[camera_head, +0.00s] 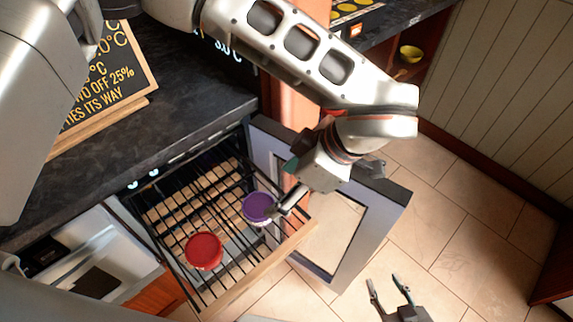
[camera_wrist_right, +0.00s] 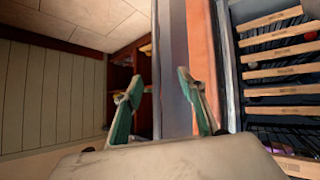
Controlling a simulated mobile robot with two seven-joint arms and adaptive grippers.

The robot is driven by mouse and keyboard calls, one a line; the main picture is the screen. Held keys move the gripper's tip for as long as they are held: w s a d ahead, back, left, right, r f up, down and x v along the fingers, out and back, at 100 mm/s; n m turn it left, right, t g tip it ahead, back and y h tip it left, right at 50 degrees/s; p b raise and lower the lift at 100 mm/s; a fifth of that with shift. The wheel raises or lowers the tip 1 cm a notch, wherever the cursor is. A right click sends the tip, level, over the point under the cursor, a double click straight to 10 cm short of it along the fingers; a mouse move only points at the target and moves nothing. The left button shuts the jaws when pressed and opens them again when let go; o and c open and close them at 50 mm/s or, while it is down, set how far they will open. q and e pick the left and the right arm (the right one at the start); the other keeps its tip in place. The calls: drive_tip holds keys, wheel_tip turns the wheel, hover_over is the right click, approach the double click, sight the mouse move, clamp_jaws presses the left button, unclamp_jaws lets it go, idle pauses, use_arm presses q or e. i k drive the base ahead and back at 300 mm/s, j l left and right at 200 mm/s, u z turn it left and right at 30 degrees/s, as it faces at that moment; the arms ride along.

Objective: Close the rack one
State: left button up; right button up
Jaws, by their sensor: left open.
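The pulled-out wire rack has a wooden front bar (camera_head: 258,270) and juts from the open cooler. A red-lidded container (camera_head: 204,251) and a purple-lidded container (camera_head: 257,207) stand on it. My left gripper (camera_head: 282,204) is open above the rack's right side, close to the purple container; whether it touches anything is unclear. My right gripper (camera_head: 385,284) is open and empty over the floor at the lower right. Its spread fingers also show in the right wrist view (camera_wrist_right: 160,100), where several wooden rack fronts (camera_wrist_right: 278,74) show at the right.
The cooler door (camera_head: 375,215) stands open to the right of the rack, with my left arm passing above it. A dark counter (camera_head: 150,125) with a menu board (camera_head: 110,85) lies above the rack. Tiled floor (camera_head: 470,200) is clear at the right.

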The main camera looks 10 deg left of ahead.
sight(226, 300)
drive_tip(key=k, duration=2)
